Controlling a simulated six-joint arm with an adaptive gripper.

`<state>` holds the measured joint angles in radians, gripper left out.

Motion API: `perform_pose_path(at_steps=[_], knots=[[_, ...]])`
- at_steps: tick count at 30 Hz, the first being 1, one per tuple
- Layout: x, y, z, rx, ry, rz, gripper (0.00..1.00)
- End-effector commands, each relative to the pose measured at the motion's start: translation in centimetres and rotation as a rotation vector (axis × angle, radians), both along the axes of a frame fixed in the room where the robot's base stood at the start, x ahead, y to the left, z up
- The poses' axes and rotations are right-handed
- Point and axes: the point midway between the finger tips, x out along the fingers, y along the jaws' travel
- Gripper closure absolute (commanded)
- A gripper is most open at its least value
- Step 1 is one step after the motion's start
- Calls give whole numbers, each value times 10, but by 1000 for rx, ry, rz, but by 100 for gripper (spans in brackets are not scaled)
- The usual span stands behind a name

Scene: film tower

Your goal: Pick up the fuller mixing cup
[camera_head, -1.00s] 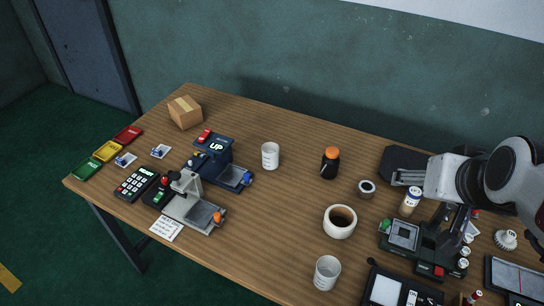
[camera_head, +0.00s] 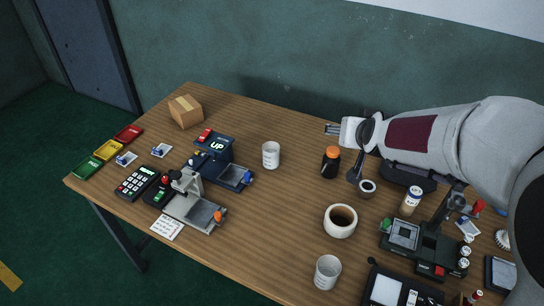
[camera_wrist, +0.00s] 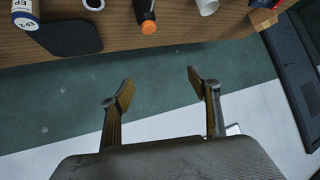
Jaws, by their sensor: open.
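Two pale mixing cups stand upright on the table in the head view. One cup (camera_head: 271,155) is at the middle, right of the blue device. The other cup (camera_head: 327,272) is near the front edge. Their fill levels are too small to tell. My gripper (camera_head: 332,129) is above the table's back edge, right of and beyond the middle cup, touching neither cup. In the wrist view my gripper (camera_wrist: 160,88) is open and empty, with wall and floor behind its fingers. A pale cup (camera_wrist: 207,6) shows at that view's top edge.
An orange-capped dark bottle (camera_head: 331,162) stands below my arm. A wide white cup (camera_head: 340,221) of dark liquid stands between it and the front cup. The blue device (camera_head: 221,166) and grey device (camera_head: 193,209) are left. Bare wood lies around the middle cup.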

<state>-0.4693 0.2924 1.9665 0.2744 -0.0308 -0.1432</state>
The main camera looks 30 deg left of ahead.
Motion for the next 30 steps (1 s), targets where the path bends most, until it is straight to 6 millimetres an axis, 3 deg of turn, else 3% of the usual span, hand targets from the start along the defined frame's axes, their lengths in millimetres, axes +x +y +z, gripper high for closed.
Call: perform_pose_path(at_steps=[15, 30], knots=[[39, 100, -75, 22, -99, 45, 39], [43, 183, -163, 28, -204, 74, 39]])
